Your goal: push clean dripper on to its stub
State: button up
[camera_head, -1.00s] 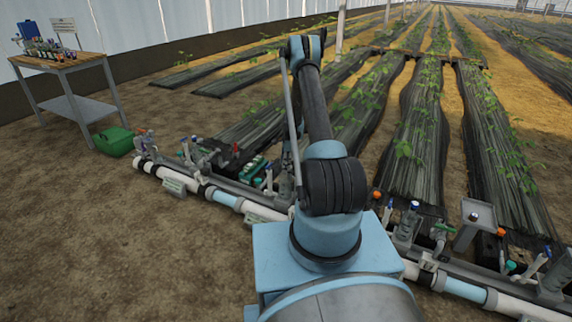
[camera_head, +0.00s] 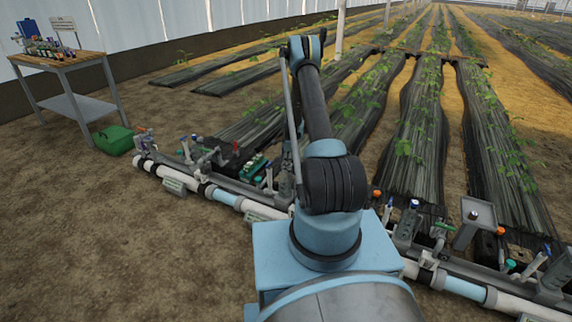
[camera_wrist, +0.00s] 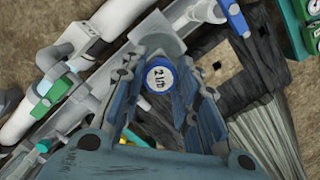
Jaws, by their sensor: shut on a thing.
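In the wrist view my gripper (camera_wrist: 160,88) is shut on a dripper (camera_wrist: 160,76) with a blue rim and a white round face marked "2 l/h". The face points toward the camera, between the two blue-grey fingers. Grey pipework (camera_wrist: 158,42) lies just beyond the dripper. The stub cannot be made out, and I cannot tell whether the dripper touches anything behind it. In the head view my own arm hides the gripper and dripper.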

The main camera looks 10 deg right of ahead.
jog(key=shift+f, duration=0.1)
jog(key=o, duration=0.8)
jog(key=shift+o, duration=0.2)
jog(key=shift+w+r, duration=0.1)
jog(key=shift+r, duration=4.45)
